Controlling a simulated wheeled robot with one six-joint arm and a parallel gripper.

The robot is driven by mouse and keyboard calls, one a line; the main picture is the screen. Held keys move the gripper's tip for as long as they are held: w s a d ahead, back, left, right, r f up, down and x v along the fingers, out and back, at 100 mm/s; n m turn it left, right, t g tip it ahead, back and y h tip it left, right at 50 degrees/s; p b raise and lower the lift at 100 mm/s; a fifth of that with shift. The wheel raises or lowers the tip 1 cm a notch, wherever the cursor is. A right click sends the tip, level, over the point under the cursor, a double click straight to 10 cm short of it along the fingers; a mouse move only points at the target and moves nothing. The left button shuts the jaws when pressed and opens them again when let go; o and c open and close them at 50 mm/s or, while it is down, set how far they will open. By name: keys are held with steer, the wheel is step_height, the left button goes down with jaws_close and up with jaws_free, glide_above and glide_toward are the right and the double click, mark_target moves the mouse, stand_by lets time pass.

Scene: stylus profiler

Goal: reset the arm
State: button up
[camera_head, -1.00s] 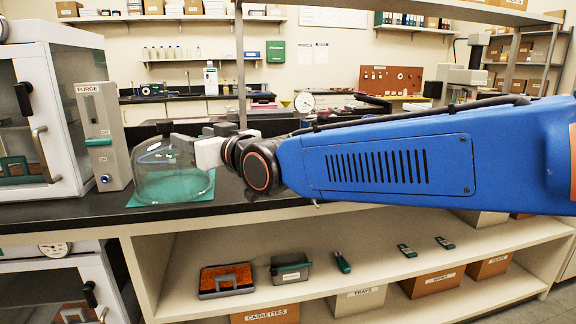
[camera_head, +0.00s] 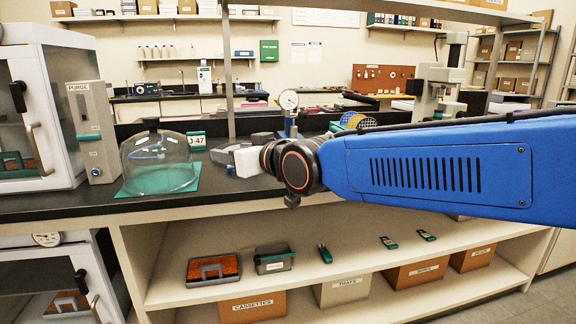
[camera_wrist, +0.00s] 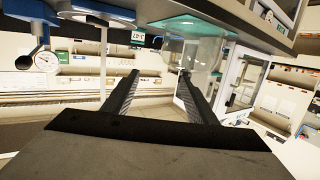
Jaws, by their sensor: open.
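My blue arm reaches in from the right in the head view, and my gripper (camera_head: 228,157) is at its left end, just above the black bench top (camera_head: 95,211). In the wrist view my gripper (camera_wrist: 157,82) shows two dark fingers spread apart with nothing between them. A clear glass bell jar (camera_head: 160,165) stands on a teal mat (camera_head: 128,190) to the left of my gripper, apart from it in the head view. A label reading J-47 (camera_head: 196,140) shows between the jar and my gripper.
A white glazed cabinet (camera_head: 75,60) and a grey PURGE unit (camera_head: 95,150) stand left of the jar. A dial gauge (camera_head: 288,100) stands behind my arm. The shelf below holds an orange-topped tray (camera_head: 213,269), a grey box (camera_head: 273,258) and small teal-and-grey items.

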steer(key=s+d+f+m+g+h, duration=0.1)
steer(key=s+d+f+h, duration=0.1)
steer(key=d+f, duration=0.5)
steer(key=s+d+f+m+g+h, duration=0.1)
steer(key=s+d+f+m+h, duration=0.15)
steer(key=d, duration=0.75)
steer(key=s+d+f+m+h, duration=0.1)
steer(key=s+d+f+h, duration=0.15)
steer(key=d+f, duration=0.45)
steer(key=s+d+f+m+g+h, duration=0.1)
steer(key=s+d+f+m+g, duration=0.1)
steer(key=s+d+f, duration=0.3)
steer(key=s+d+f+m+g+h, duration=0.1)
steer(key=s+d+f, duration=0.5)
steer(key=s+d, duration=0.6)
steer(key=shift+s+f+m+g+h, duration=0.2)
steer(key=shift+s+m+g+h, duration=0.15)
steer(key=shift+s+g+h, duration=0.6)
